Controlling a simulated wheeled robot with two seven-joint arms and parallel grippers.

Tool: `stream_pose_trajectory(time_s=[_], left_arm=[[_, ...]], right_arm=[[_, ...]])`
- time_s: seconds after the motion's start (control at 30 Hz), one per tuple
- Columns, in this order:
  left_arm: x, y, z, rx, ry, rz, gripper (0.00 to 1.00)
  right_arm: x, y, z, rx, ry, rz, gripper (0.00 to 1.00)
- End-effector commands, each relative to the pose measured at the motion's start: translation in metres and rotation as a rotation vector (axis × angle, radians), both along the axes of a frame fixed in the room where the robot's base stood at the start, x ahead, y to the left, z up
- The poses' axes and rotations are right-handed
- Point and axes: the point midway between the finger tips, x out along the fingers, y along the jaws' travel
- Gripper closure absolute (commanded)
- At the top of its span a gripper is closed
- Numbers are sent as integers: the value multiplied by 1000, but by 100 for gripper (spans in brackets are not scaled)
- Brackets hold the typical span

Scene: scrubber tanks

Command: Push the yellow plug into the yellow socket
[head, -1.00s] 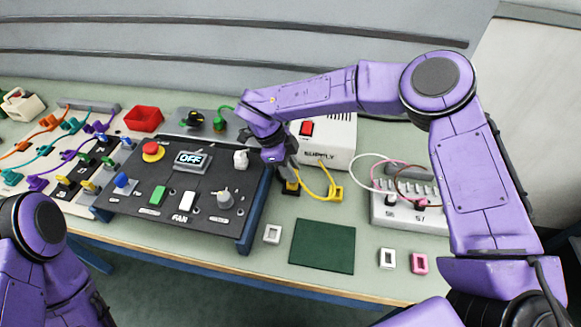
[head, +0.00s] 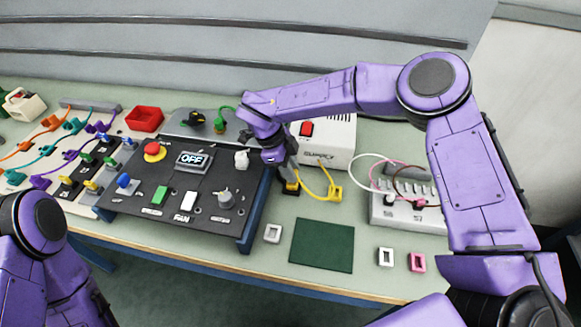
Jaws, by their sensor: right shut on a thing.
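The yellow plug (head: 292,187) is at the end of a yellow cable (head: 318,197), in front of the white supply box (head: 327,145). My right gripper (head: 289,176) points down over it and is shut on it. The fingertips and the plug's front are partly hidden by the gripper. A yellow piece (head: 335,193) lies at the other end of the cable, to the right. I cannot make out the yellow socket clearly; a dark block shows under the plug. My left arm shows at the lower left, with its gripper out of view.
The fan control panel (head: 185,185) stands just left of my right gripper. A grey block with leads (head: 405,213) is at the right. A dark green mat (head: 321,246) and small frames lie in front. The boards at the left hold several coloured plugs.

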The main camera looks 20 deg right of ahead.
Motion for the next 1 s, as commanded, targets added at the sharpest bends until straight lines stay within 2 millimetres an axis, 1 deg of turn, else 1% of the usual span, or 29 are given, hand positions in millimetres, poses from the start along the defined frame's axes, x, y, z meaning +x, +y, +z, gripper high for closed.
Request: stream_pose_trajectory(time_s=[0.17,0.8,0.83,0.9,1.0], left_arm=[[0,0,-1,0,0,0,19],[0,0,-11,0,0,0,19],[0,0,-10,0,0,0,19],[0,0,-10,0,0,0,19],[0,0,-10,0,0,0,19]], right_arm=[[0,0,-2,0,0,0,100],[0,0,-21,0,1,0,100],[0,0,-20,0,1,0,65],[0,0,-20,0,1,0,45],[0,0,-20,-1,1,0,45]])
